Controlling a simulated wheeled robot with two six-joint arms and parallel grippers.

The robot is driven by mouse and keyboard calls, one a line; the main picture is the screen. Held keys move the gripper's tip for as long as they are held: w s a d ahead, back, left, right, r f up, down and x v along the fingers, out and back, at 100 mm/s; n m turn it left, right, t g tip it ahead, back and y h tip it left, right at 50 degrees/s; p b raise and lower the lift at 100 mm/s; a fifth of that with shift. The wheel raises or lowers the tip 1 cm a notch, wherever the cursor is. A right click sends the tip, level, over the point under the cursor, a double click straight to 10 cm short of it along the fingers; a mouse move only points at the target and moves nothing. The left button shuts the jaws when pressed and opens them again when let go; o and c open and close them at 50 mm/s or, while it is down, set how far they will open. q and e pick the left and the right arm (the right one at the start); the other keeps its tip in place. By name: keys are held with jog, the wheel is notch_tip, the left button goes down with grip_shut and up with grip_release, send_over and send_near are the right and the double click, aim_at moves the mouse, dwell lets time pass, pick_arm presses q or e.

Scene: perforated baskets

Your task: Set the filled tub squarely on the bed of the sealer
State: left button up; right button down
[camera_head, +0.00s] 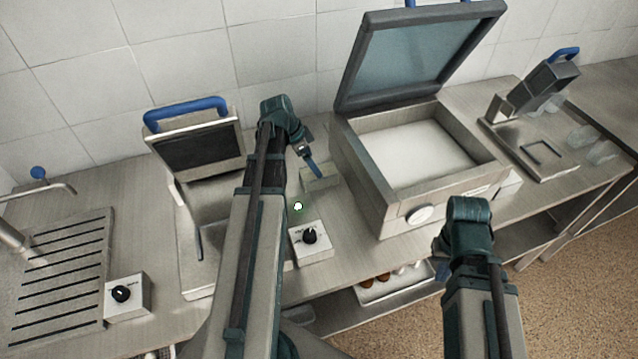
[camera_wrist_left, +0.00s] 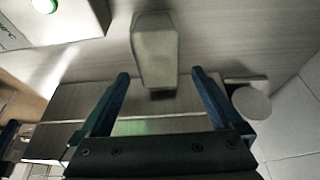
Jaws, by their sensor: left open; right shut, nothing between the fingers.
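No filled tub can be made out for sure. Clear tubs (camera_head: 582,138) stand at the far right of the counter; I cannot tell if any is filled. Near them is a small machine with a blue handle (camera_head: 564,54) and a flat metal bed (camera_head: 535,152); it may be the sealer. My left gripper (camera_head: 314,168) is over the counter at the centre. In the left wrist view it (camera_wrist_left: 160,98) is open and empty, with a pale tapered block (camera_wrist_left: 154,48) ahead of its fingertips. My right gripper (camera_head: 441,270) is shut and empty at the counter's front edge, largely hidden by its wrist.
A large open chamber machine (camera_head: 372,203) with a raised glass lid stands between my grippers' area and the right machine. A blue-handled press (camera_head: 198,150) stands left. Knob boxes (camera_head: 312,243) sit near the front. A tray (camera_head: 392,289) lies on the shelf below.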

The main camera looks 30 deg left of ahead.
pick_arm(q)
jog(key=shift+w+d+f, duration=0.1)
jog(key=shift+f, duration=0.2)
jog(key=b+x, duration=0.5)
jog(key=shift+d+f, duration=0.1)
jog(key=shift+f, duration=0.15)
dwell(0.5)
grip_shut()
dwell(0.6)
